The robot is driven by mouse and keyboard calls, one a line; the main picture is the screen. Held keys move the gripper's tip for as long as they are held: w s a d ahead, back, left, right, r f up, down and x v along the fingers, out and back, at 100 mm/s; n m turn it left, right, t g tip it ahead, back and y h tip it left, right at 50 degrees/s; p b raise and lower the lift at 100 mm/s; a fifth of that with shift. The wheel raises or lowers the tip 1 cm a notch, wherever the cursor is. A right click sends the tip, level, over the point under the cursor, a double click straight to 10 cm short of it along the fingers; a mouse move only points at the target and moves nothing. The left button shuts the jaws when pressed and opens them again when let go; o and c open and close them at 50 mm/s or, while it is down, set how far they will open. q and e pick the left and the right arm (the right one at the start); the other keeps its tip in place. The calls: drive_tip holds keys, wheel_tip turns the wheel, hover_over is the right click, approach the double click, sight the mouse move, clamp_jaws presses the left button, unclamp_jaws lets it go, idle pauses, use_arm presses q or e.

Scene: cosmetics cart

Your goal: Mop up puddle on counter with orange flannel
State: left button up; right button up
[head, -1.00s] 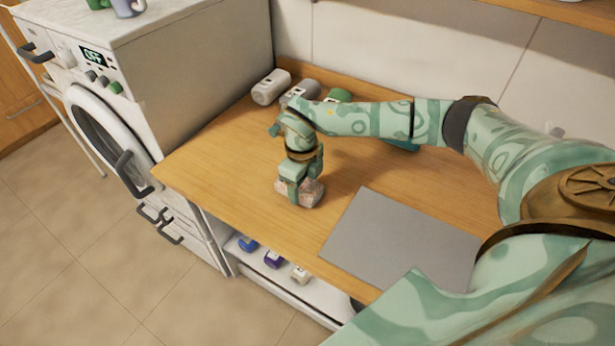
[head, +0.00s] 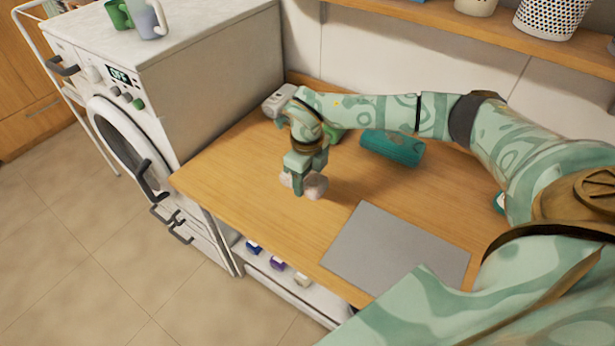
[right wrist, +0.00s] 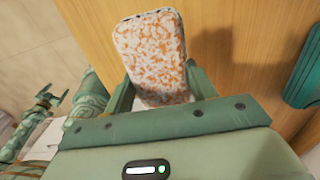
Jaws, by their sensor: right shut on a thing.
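The flannel (right wrist: 152,58) is a thick, mottled orange-and-white pad with rounded corners. It shows as a small pale block in the head view (head: 316,186). My right gripper (head: 304,182) is shut on it, pointing down over the wooden counter (head: 245,170), left of the grey mat. I cannot tell whether the flannel touches the counter. I cannot make out a puddle; the gripper and flannel hide part of the surface. What looks like my left gripper (right wrist: 42,104) is small at the left of the right wrist view, its jaws unclear.
A grey mat (head: 395,248) lies near the counter's front edge. A teal cylinder (head: 392,148) lies behind it. A white-grey bottle (head: 278,101) is at the back left, partly behind my arm. A white washing machine (head: 205,75) stands left. A shelf (head: 480,38) overhangs the back.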

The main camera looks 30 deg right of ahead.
sight(308, 207)
drive_tip(key=shift+f, duration=0.15)
drive_tip(key=shift+f+b, duration=1.8)
drive_tip(key=shift+f, duration=1.6)
drive_tip(key=shift+f, duration=0.55)
